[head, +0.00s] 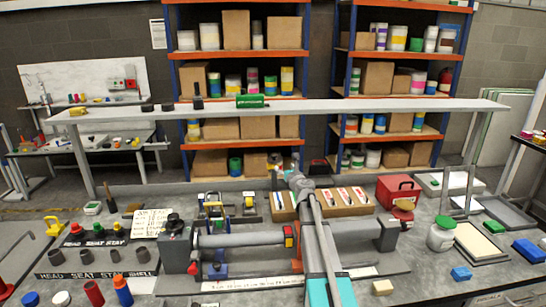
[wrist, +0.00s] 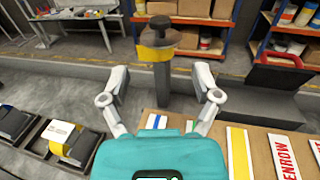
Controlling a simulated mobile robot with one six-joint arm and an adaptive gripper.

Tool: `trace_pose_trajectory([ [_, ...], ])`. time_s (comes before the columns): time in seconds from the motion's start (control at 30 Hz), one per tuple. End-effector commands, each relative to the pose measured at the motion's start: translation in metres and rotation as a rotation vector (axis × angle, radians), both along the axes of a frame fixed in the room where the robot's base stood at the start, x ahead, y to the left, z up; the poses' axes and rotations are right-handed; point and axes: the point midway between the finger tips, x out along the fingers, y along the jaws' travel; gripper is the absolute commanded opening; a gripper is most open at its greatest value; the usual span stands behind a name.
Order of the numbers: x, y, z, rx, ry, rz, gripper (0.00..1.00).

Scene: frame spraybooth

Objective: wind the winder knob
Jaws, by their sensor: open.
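A dark round knob (wrist: 160,32) with a yellow collar sits on top of an upright grey post (wrist: 162,88) in the wrist view. It looks like the winder knob. My gripper (wrist: 162,78) is open and empty, its two fingers spread to the left and right of the post in the picture. The knob lies beyond the fingertips, apart from them. In the head view my gripper (head: 281,168) is over the back of the bench, where the knob is too small and crowded to make out clearly.
A brown board with white and coloured strips (head: 345,203) lies just right of my gripper. Tape holders (head: 249,206) stand left of it. A red toolbox (head: 398,191) stands further right.

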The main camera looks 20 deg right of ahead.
Motion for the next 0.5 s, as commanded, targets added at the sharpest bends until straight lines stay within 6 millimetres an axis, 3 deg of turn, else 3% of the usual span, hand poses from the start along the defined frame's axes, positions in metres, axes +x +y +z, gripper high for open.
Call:
trace_pose_trajectory([
  [0.5,0.075,-0.004,0.0,0.0,0.0,0.001,0.81],
])
